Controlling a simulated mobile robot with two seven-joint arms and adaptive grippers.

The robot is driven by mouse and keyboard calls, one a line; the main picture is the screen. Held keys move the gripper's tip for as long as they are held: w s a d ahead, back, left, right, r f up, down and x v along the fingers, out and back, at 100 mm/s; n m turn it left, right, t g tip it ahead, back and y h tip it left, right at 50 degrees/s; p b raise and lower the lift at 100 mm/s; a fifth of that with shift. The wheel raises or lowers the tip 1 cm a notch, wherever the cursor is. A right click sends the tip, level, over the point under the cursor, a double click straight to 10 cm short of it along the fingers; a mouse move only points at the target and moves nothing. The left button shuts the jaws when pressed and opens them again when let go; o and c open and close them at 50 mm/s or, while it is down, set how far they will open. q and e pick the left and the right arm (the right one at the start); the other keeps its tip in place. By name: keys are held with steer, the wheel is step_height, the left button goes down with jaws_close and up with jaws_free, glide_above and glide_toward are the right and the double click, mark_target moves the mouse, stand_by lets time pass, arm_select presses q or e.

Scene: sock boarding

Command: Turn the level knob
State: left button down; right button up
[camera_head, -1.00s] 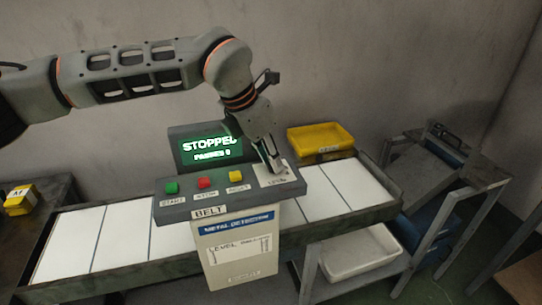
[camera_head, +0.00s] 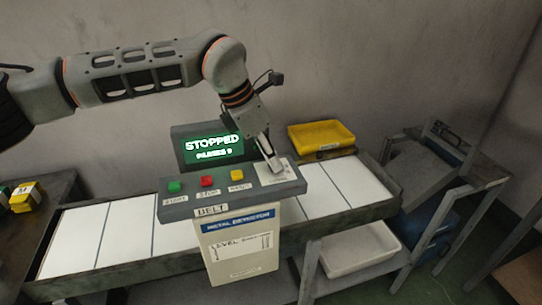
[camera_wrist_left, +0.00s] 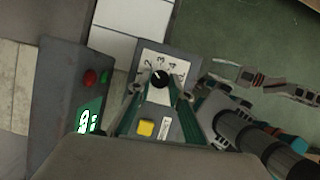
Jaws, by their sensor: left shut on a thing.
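The level knob (camera_wrist_left: 160,78) is a small black dial with a white pointer mark, on a pale plate with numbers around it. In the left wrist view the pointer leans up and to the left; the exact number is hard to read. My left gripper (camera_wrist_left: 161,92) has a finger on either side of the knob and is shut on it. In the head view the left gripper (camera_head: 275,167) reaches down onto the plate (camera_head: 290,178) at the right end of the grey control panel (camera_head: 187,209), and its fingers hide the knob. My right gripper is not in view.
Green (camera_head: 174,186), red (camera_head: 207,181) and yellow (camera_head: 237,175) buttons sit left of the plate. The screen (camera_head: 213,147) behind reads STOPPED. A yellow tray (camera_head: 321,137) stands behind the belt (camera_head: 125,235); a white bin (camera_head: 358,250) is below it.

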arm_select(q)
steer(key=c, duration=1.8)
jaws_free()
steer(key=shift+c, duration=0.2)
steer(key=v, duration=1.2)
steer(key=shift+a, duration=0.1)
